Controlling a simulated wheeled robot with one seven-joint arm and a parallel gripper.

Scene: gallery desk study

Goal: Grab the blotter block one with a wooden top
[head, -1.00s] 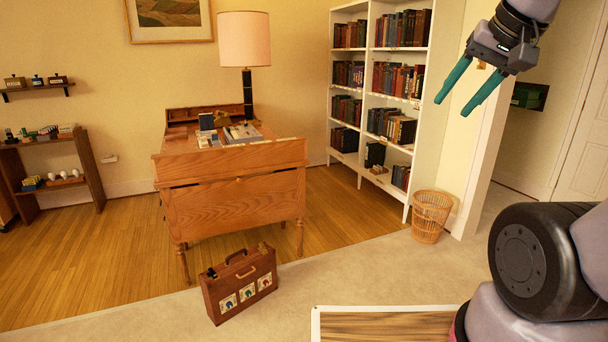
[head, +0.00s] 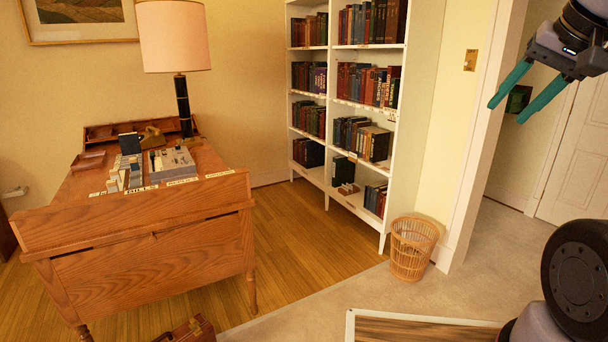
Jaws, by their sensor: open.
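No blotter block can be told for sure at this distance. On the wooden desk (head: 150,235), a small brown, curved-looking object (head: 152,138) sits near the back, beside a dark upright item (head: 130,143); it may be a blotter. A small brownish item (head: 348,188) lies on a low shelf of the bookcase, too small to identify. My gripper (head: 507,112) is at the upper right, its two teal fingers apart with nothing between them. It is well away from the desk and the bookcase.
Grey trays of small items (head: 172,162) lie on the desk beside a lamp (head: 175,38). A white bookcase (head: 329,100) stands behind, with a wicker basket (head: 413,248) near it. A briefcase (head: 193,330) is on the floor at the bottom edge.

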